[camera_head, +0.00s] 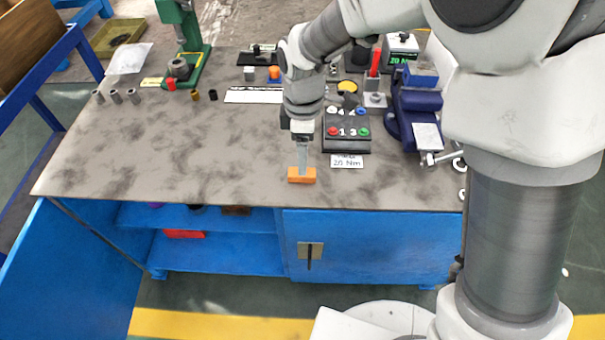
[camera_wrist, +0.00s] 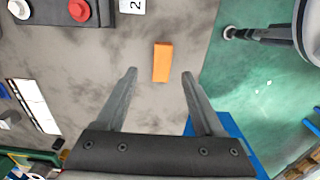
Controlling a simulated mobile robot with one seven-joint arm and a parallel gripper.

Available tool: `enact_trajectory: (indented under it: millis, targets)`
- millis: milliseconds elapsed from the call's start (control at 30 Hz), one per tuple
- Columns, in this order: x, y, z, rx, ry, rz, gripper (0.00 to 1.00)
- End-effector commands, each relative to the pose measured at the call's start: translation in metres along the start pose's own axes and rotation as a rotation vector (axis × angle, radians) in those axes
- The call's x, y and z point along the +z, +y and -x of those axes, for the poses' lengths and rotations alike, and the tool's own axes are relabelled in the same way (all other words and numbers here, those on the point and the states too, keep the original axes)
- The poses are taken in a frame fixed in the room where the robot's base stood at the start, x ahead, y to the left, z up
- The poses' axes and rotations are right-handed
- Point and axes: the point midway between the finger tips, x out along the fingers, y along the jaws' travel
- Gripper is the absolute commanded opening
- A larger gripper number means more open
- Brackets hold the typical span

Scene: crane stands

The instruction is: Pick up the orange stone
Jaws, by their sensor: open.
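The orange stone (camera_head: 301,175) is a small rectangular block lying on the workbench near its front edge. In the wrist view the orange stone (camera_wrist: 162,62) lies beyond my fingertips, between the lines of the two fingers. My gripper (camera_head: 303,165) points down just over the stone in the head view and hides part of it. In the wrist view my gripper (camera_wrist: 159,72) has its fingers wide apart with nothing between them. How high the fingertips are above the bench is hard to tell.
A blue vise (camera_head: 415,110) stands further right. The bench top (camera_head: 200,160) left of the stone is clear.

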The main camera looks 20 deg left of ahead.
Motion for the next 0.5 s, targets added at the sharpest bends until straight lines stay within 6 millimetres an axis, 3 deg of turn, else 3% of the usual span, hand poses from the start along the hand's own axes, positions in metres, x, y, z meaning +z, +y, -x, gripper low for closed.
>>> enact_trajectory:
  millis: [333, 500]
  targets:
    - [-0.002, -0.004, -0.045, -0.003, -0.001, -0.001, 0.70]
    - [-0.003, -0.003, -0.052, 0.000, 0.000, -0.001, 0.70]
